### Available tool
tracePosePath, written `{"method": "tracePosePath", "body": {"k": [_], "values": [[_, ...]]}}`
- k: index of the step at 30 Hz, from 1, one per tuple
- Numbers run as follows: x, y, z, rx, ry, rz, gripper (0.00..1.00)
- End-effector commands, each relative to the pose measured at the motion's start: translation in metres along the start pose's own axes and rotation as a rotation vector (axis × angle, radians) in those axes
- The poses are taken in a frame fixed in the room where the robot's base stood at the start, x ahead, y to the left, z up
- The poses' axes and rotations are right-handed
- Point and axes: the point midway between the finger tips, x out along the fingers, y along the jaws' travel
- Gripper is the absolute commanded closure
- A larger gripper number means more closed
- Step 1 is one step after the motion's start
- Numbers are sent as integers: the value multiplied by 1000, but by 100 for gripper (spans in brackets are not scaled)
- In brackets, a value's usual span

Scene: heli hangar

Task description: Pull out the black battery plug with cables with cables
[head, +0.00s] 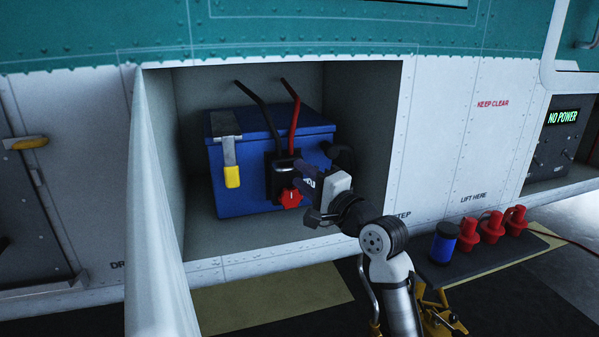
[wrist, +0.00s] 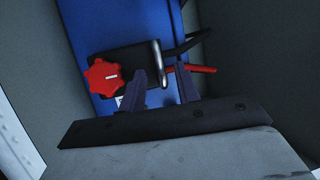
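The black battery plug (head: 271,180) sits on the front of the blue battery (head: 238,185). It has a red star knob (head: 290,197) and a metal handle (head: 284,163). A black cable (head: 255,100) and a red cable (head: 294,116) rise from it. My gripper (head: 301,170) is just right of the plug at handle height. In the wrist view, its fingers (wrist: 171,78) are apart with blue battery showing between them. The plug (wrist: 128,65) and knob (wrist: 103,75) also show there.
The battery stands in an open bay with close side walls (head: 363,140). A metal latch with a yellow tip (head: 232,176) hangs on the battery's left. An open white door (head: 155,220) borders the bay's left. A blue can (head: 443,243) and red plugs (head: 468,235) stand outside, lower right.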

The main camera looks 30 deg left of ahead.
Motion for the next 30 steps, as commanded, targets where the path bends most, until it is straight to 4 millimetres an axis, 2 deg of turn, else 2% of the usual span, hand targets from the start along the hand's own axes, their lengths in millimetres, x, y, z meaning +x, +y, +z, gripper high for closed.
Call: {"method": "tracePosePath", "body": {"k": [5, 14, 21, 30], "values": [[14, 0, 0, 0, 0, 0, 68], [15, 0, 0, 0, 0, -1, 68], [15, 0, 0, 0, 0, -1, 99], [14, 0, 0, 1, 0, 0, 100]]}}
